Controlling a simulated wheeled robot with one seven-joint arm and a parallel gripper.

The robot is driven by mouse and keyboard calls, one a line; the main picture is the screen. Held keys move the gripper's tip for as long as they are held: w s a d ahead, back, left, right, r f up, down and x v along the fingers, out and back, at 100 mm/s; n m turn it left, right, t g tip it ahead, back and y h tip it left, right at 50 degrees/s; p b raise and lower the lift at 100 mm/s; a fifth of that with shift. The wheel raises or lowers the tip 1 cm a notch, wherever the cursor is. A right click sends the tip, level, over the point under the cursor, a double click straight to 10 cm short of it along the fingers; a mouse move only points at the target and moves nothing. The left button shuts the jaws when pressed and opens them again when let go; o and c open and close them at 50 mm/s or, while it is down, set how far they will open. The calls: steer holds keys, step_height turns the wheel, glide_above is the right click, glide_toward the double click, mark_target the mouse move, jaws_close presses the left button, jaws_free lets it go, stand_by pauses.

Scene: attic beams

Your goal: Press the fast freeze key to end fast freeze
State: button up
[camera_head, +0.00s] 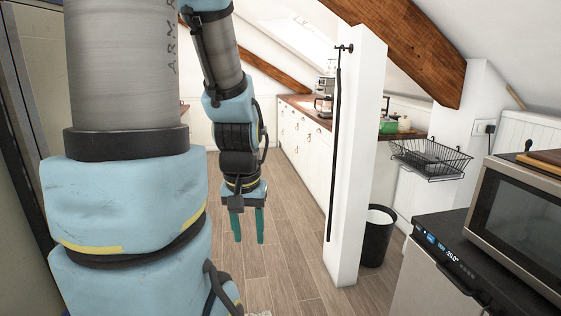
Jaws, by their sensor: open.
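A low appliance (405,295) with a dark top and pale front stands at the lower right. Along its dark front edge runs a control strip (446,249) with a small lit blue display that seems to read about -20.0. I cannot make out which mark on the strip is the fast freeze key. My gripper (248,238) hangs left of the white post, pointing down over the wooden floor. Its two green fingers are apart with nothing between them. It is well away from the control strip, to its left.
A microwave (518,222) stands on the appliance. A white post (352,150) with a long black rod (334,150) rises between my gripper and the appliance. A black bin (376,238) and wire rack (432,158) are behind. The wooden floor (285,270) below my gripper is clear.

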jaws_close()
stand_by(1.0)
